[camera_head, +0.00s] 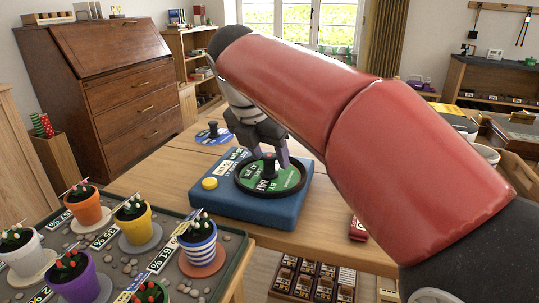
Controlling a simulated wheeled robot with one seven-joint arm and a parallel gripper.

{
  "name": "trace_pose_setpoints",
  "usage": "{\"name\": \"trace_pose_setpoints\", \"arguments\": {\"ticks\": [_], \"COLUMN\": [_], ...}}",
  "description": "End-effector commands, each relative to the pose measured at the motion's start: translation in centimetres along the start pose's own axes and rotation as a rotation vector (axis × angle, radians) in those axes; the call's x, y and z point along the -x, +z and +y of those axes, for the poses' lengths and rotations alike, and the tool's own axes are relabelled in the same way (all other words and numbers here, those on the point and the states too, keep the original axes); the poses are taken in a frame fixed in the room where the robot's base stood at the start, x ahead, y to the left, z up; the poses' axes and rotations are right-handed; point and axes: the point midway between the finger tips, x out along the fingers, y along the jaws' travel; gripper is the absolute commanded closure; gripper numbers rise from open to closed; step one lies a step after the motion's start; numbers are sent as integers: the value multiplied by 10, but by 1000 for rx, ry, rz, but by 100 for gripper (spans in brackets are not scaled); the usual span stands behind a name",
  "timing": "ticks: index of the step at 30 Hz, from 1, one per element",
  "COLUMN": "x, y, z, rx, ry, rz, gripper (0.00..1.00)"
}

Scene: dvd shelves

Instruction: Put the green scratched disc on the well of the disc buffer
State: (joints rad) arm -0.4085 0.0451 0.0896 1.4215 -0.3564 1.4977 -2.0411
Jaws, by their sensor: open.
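The green disc (288,181), with white lettering and a black centre knob, lies flat on the dark round well of the blue disc buffer (245,210). The buffer stands on the wooden table, with a yellow button (210,183) at its left front. My gripper (269,157) points down just over the disc, its open fingers on either side of the knob. I cannot tell whether the fingers touch the knob. Scratches on the disc are too small to see. My red arm hides the area to the right of the buffer.
A blue-and-white disc (209,135) with a black knob lies behind the buffer. A tray (125,285) of several potted plants is at the front left. A small red item (358,229) lies near the table's front edge. A compartmented box (312,281) of dark items is below that edge.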

Motion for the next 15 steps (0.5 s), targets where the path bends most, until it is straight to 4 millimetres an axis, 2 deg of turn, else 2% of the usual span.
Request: {"name": "trace_pose_setpoints", "arguments": {"ticks": [1,9,15], "x": [12,72,100], "y": [1,2,1], "z": [1,1,1], "rx": [0,0,1], "ry": [4,4,1], "rz": [-2,-2,-1], "gripper": [53,53,53]}}
